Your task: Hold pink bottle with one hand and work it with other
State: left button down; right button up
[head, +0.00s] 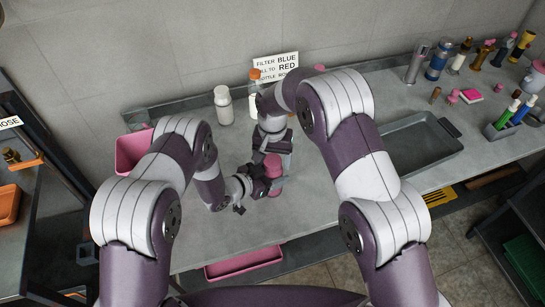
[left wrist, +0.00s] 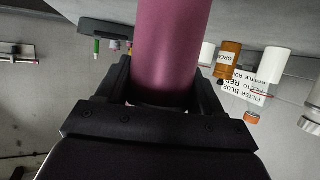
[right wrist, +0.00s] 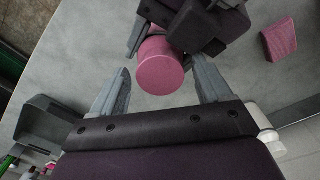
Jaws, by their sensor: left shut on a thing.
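In the head view my right gripper (head: 274,145) is over the bottle.
A white bottle (head: 223,105) and an orange-capped bottle (head: 255,80) stand behind, near a sign (head: 276,66). A pink bin (head: 133,150) is at the left. A grey tray (head: 420,150) and several bottles are at the right. Bare bench lies right of the grippers.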

notch_tip(320, 180, up, 7)
jog(key=shift+m, duration=1.1)
jog(key=shift+c, duration=0.4)
jog(key=shift+r+m, duration=0.4)
jog(key=shift+m, duration=0.1)
notch_tip(320, 180, down, 8)
jog(key=shift+r, duration=0.1)
jog(key=c, duration=1.1)
jog(key=n, duration=0.3)
